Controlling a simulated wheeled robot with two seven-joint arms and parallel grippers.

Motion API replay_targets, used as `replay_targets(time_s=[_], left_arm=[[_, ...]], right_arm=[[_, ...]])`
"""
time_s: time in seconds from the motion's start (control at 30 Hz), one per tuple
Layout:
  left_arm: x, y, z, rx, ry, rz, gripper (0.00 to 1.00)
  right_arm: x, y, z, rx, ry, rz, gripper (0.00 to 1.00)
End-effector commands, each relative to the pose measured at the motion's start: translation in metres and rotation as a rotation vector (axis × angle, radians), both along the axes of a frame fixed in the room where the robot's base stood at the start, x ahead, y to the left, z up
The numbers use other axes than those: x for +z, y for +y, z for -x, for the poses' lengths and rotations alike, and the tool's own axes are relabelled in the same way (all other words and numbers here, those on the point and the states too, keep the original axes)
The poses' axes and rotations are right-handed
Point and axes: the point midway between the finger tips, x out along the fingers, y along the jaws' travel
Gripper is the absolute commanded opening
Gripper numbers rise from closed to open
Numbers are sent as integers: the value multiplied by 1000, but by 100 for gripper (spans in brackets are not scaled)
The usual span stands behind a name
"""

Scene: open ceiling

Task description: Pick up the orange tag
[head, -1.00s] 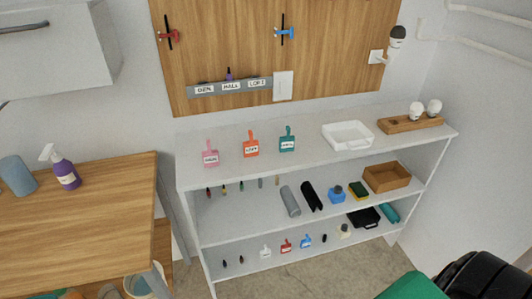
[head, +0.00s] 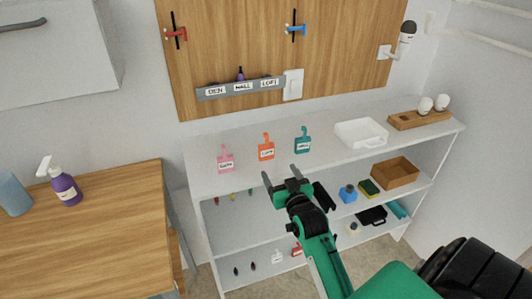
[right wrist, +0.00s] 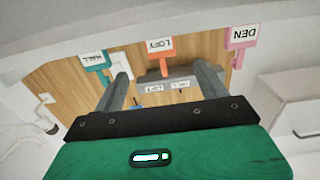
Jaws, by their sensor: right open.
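The orange tag (head: 266,152) lies on the top shelf, between a pink tag (head: 225,160) on its left and a teal tag (head: 303,145) on its right. My right gripper (head: 283,172) is open and empty, just in front of the shelf edge and below the orange and teal tags. In the right wrist view the orange tag (right wrist: 160,56) shows upside down beyond the gap between the open fingers (right wrist: 162,85), with the teal tag (right wrist: 95,62) and pink tag (right wrist: 239,42) to its sides. My left gripper is out of view.
The white shelf unit (head: 345,165) holds a white tray (head: 361,134) and a wooden block with bulbs (head: 420,119) at right. A labelled rail (head: 240,88) is on the wooden wall panel. A wooden table (head: 90,235) stands at left with a purple spray bottle (head: 65,188).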

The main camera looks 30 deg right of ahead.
Motion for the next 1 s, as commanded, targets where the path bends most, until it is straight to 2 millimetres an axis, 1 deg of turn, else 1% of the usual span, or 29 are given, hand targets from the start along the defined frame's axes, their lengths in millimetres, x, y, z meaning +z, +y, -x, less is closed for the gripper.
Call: replay_targets(time_s=[0.1,0.2,0.3,0.4,0.63,0.83,1.0], left_arm=[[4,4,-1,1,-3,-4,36],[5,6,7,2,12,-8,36],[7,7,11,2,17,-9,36],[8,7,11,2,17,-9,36],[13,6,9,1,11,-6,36],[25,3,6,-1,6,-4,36],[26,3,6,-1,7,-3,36]], right_arm=[[3,-5,-22,0,-1,0,75],[2,-9,-40,1,0,0,75],[2,-13,-56,1,0,0,75],[1,-15,-67,1,1,0,75],[2,-19,-80,1,2,0,75],[7,-25,-106,1,2,0,75],[4,-28,-122,1,2,0,75]])
